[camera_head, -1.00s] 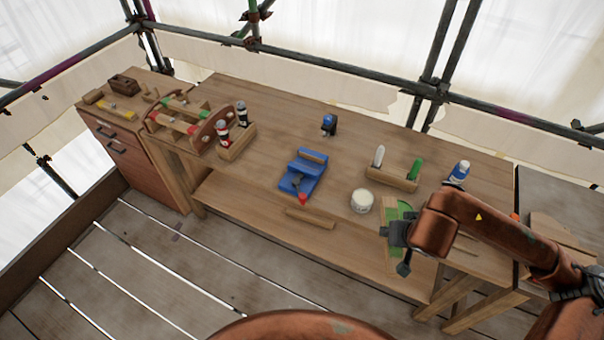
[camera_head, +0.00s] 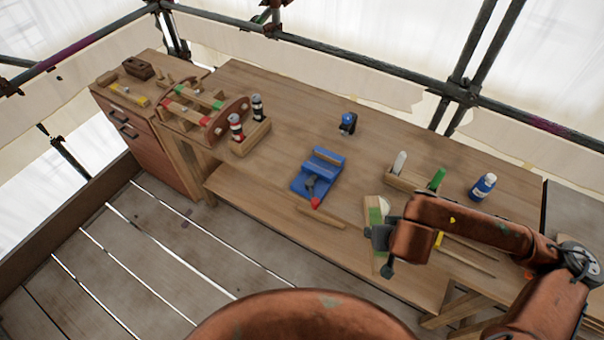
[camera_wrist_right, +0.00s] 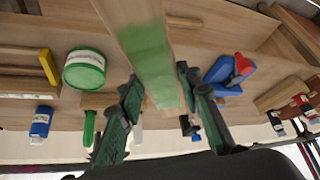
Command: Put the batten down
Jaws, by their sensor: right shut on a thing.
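My right gripper (camera_head: 380,240) is shut on the batten (camera_head: 377,217), a flat wooden strip with a green band. In the right wrist view the batten (camera_wrist_right: 146,52) runs from the top edge down between the fingers (camera_wrist_right: 158,105). It is held in front of the bench's front part and partly covers the white pot in the head view. I cannot tell whether it touches the bench. My left gripper is not in view.
A blue block fixture (camera_head: 318,172) with a red-tipped tool stands mid-bench. A wooden piece (camera_head: 320,217) lies at the front edge. The green-lidded pot (camera_wrist_right: 85,70) is near my gripper. A rack (camera_head: 205,112) with coloured bars stands left. The bench's back middle (camera_head: 285,115) is clear.

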